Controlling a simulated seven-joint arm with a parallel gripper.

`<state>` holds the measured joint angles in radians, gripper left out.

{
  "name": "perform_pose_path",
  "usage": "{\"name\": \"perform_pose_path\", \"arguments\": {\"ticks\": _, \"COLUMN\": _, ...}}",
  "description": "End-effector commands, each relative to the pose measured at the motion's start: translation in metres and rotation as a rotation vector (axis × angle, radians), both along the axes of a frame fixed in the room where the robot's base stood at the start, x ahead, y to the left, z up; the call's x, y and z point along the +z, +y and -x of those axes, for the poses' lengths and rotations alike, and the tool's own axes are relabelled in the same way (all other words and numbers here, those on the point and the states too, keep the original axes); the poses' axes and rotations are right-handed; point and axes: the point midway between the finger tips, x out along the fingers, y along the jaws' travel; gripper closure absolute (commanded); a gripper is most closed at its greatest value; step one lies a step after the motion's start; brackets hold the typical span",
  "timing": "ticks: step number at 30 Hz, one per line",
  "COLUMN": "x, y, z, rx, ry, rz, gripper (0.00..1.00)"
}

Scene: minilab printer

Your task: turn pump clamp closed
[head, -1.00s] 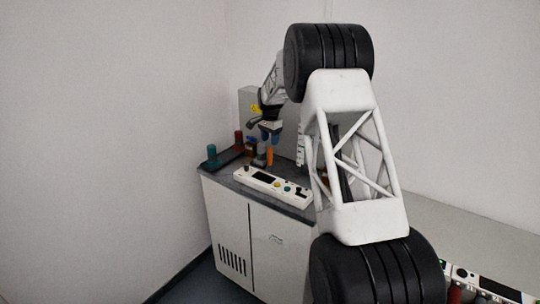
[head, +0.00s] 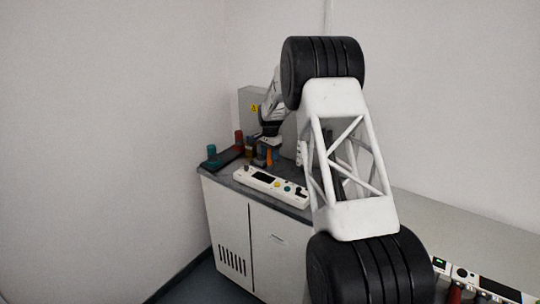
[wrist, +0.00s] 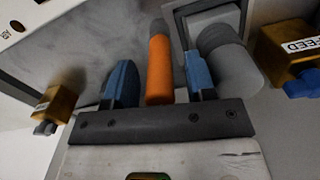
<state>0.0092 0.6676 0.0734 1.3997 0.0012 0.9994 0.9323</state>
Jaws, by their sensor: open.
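An orange cylindrical handle (wrist: 160,68), likely the pump clamp's lever, stands between my gripper's two blue fingers in the wrist view. My gripper (wrist: 159,82) is open, one finger on each side of the handle. Whether either finger touches it I cannot tell. A grey round body (wrist: 232,65) and a grey square housing (wrist: 215,22) sit just right of and beyond the handle. In the head view my gripper (head: 266,154) is low over the bench, and the orange handle (head: 274,155) shows small beside it.
A brass-coloured block labelled FEED (wrist: 285,50) is at the right, and another labelled brass block (wrist: 62,102) at the left. A white control panel (head: 272,186) lies along the bench's front edge. Teal (head: 211,152) and red (head: 239,137) items stand on a dark tray at left.

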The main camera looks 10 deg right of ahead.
Motion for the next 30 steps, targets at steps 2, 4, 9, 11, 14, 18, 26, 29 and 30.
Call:
{"name": "perform_pose_path", "arguments": {"ticks": 2, "x": -0.0031, "y": 0.0000, "z": 0.0000, "rx": 0.000, "ry": 0.000, "rz": 0.000, "gripper": 0.49}}
{"name": "perform_pose_path", "arguments": {"ticks": 4, "x": -0.0044, "y": -0.0001, "z": 0.0001, "rx": 0.000, "ry": 0.000, "rz": 0.000, "gripper": 0.49}}
{"name": "perform_pose_path", "arguments": {"ticks": 9, "x": -0.0049, "y": 0.0000, "z": 0.0000, "rx": 0.000, "ry": 0.000, "rz": 0.000, "gripper": 0.49}}
{"name": "perform_pose_path", "arguments": {"ticks": 11, "x": -0.0049, "y": 0.0000, "z": 0.0000, "rx": 0.000, "ry": 0.000, "rz": 0.000, "gripper": 0.49}}
{"name": "perform_pose_path", "arguments": {"ticks": 14, "x": -0.0049, "y": 0.0000, "z": 0.0000, "rx": 0.000, "ry": 0.000, "rz": 0.000, "gripper": 0.60}}
{"name": "perform_pose_path", "arguments": {"ticks": 18, "x": -0.0048, "y": 0.0000, "z": 0.0000, "rx": 0.000, "ry": 0.000, "rz": 0.000, "gripper": 0.82}}
{"name": "perform_pose_path", "arguments": {"ticks": 26, "x": -0.0049, "y": 0.0000, "z": 0.0000, "rx": 0.003, "ry": 0.000, "rz": 0.000, "gripper": 0.99}}
{"name": "perform_pose_path", "arguments": {"ticks": 29, "x": -0.0049, "y": -0.0001, "z": 0.0001, "rx": 0.012, "ry": 0.000, "rz": 0.000, "gripper": 0.99}}
{"name": "perform_pose_path", "arguments": {"ticks": 30, "x": -0.0050, "y": -0.0001, "z": 0.0001, "rx": 0.019, "ry": 0.000, "rz": 0.000, "gripper": 0.99}}
